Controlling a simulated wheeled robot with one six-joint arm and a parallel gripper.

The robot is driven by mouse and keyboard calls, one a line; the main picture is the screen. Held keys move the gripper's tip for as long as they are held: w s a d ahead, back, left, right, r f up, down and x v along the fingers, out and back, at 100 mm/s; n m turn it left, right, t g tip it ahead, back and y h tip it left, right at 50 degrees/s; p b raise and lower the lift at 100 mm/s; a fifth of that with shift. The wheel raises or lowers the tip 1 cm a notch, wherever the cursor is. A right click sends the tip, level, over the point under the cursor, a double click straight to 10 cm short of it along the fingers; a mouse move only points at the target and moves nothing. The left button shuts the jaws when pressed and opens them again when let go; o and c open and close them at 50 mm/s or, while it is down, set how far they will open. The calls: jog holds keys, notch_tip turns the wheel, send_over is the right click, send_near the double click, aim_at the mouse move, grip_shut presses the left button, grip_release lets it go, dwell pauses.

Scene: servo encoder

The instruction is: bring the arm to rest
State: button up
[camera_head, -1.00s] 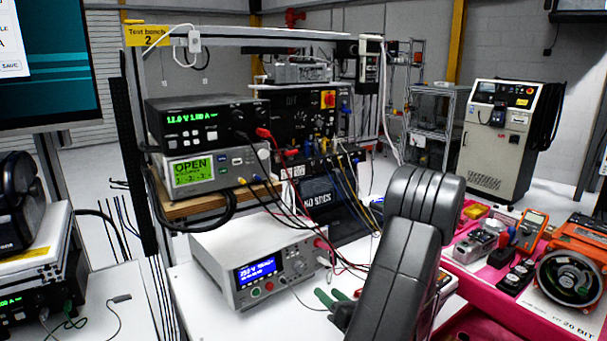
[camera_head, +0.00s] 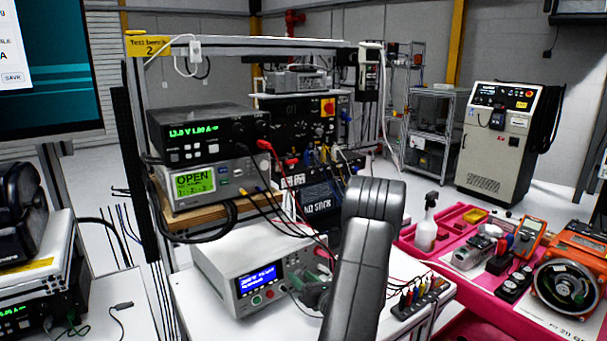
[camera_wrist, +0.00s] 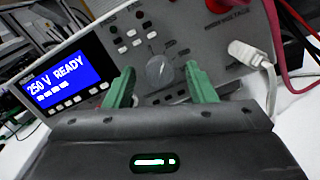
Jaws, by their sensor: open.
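My arm (camera_head: 365,250) rises from the bottom of the head view, in front of the test bench. My gripper (camera_wrist: 160,80) shows two green fingers, spread apart with nothing between them. Beyond them is the front panel of a white bench tester, its grey round knob (camera_wrist: 160,70) showing in the gap between the fingers. I cannot tell whether the fingers touch the panel. The tester's blue screen (camera_wrist: 66,80) reads 250 V READY. In the head view the tester (camera_head: 235,285) stands on the white table, and the arm hides part of what lies to its right.
Stacked instruments (camera_head: 205,130) with hanging leads stand above the tester. A white plug with a cable (camera_wrist: 250,52) sits close right of the fingers. A block of coloured plugs (camera_head: 418,300), a spray bottle (camera_head: 427,225) and a pink tray (camera_head: 490,290) are to the right.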

jog(key=n+p, duration=0.1)
jog(key=n, duration=0.2)
jog(key=n+y+p, duration=0.1)
jog(key=n, duration=0.2)
jog(key=shift+d+r+n+g, duration=0.1)
jog(key=shift+r+n+g, duration=0.05)
jog(key=shift+n+g, duration=0.2)
jog(key=shift+s+d+n, duration=0.15)
jog(key=shift+d+n, duration=0.05)
jog(key=shift+n, duration=0.05)
jog(key=b+v, duration=0.3)
jog(key=v, duration=1)
jog(key=shift+b, duration=0.35)
